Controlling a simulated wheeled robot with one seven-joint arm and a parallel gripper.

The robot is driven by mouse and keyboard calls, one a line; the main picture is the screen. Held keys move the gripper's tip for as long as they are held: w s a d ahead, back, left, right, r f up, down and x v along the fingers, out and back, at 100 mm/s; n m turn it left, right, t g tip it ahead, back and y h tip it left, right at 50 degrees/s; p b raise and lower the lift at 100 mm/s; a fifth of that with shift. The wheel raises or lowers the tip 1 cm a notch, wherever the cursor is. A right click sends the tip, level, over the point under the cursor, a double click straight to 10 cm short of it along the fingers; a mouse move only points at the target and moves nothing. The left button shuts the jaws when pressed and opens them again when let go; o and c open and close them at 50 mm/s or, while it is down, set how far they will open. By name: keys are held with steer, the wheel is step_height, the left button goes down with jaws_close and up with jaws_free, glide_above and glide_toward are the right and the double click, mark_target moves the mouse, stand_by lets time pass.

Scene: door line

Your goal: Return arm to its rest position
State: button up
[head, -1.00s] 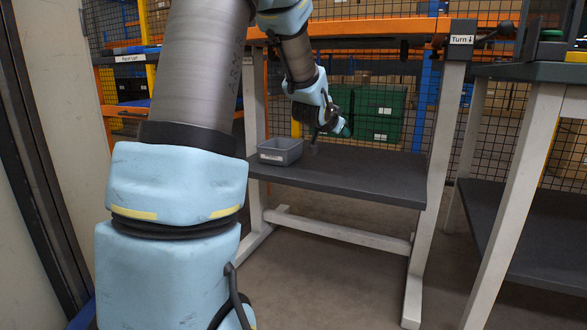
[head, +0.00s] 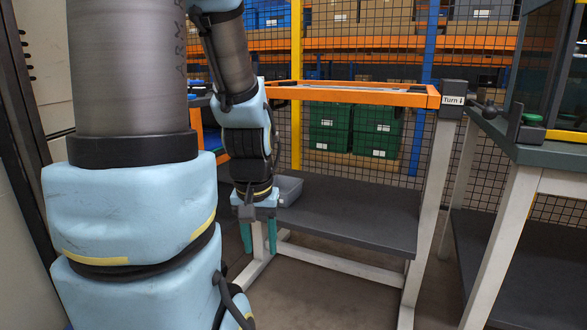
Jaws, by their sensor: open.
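My arm fills the left of the head view, with its thick blue and grey links in front. The forearm hangs down, and my gripper (head: 258,237) points downward at its end. Its two teal fingers are apart, with nothing seen between them. The gripper is in front of the left end of the grey shelf and partly covers a small grey bin (head: 289,189) on that shelf. The bin's left part is hidden behind my wrist.
An orange-edged frame (head: 360,95) on white legs carries the dark lower shelf (head: 350,210). A "Turn" label (head: 453,100) sits at its right corner by a dark handle (head: 490,110). A dark bench (head: 555,154) stands at right. Mesh fencing and green crates (head: 376,132) are behind.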

step_height(320, 180, up, 26)
steer(key=p, duration=2.3)
steer(key=shift+f, duration=0.2)
